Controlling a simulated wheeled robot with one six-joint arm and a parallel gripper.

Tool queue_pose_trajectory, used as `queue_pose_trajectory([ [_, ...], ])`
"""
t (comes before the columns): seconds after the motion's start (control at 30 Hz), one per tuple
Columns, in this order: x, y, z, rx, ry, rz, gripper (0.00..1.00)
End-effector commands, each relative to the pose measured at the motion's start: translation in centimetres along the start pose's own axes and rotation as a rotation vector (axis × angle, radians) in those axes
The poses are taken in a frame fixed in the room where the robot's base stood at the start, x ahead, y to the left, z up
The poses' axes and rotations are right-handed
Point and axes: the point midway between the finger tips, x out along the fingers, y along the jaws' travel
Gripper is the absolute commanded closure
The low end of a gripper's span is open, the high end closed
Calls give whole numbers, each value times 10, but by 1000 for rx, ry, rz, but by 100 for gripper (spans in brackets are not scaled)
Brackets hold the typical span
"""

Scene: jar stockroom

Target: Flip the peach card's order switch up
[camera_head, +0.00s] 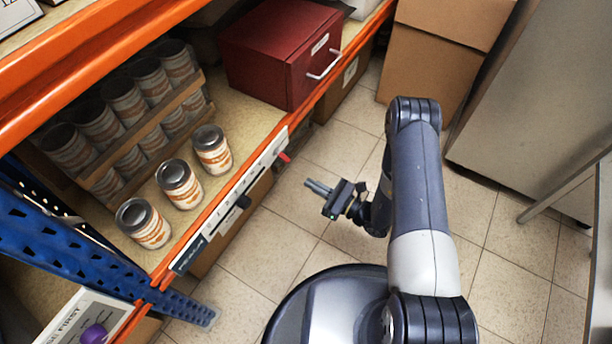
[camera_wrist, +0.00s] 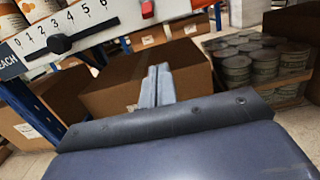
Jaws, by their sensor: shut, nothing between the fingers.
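The peach card is a white strip (camera_head: 225,210) on the orange shelf edge, below three jars with peach-coloured labels. In the wrist view the card (camera_wrist: 90,22) crosses the upper left, with numbers from 0 to 6 and a black knob (camera_wrist: 62,44) on its scale. A red switch lever (camera_head: 285,157) sticks out at the card's far end. It also shows at the top of the wrist view (camera_wrist: 147,9); whether it is up or down is hard to tell. My gripper (camera_head: 310,184) is shut and empty, in front of the shelf edge and apart from the lever.
Jars (camera_head: 178,184) stand on the shelf, with more behind a wooden rail. A dark red box (camera_head: 275,55) sits farther along the shelf. Cardboard boxes (camera_wrist: 150,80) stand below the shelf. A grey cabinet (camera_head: 540,100) is at the right. The tiled floor between is clear.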

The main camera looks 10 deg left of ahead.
Motion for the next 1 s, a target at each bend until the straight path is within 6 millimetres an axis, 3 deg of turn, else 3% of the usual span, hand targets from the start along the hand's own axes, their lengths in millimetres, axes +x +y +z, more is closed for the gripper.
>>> queue_pose_trajectory([
  [0.5, 95, 2, 0, -3, -4, 5, 100],
  [0.7, 82, 0, 27, -1, -2, 0, 100],
  [1.0, 77, 0, 38, -1, -1, 0, 100],
])
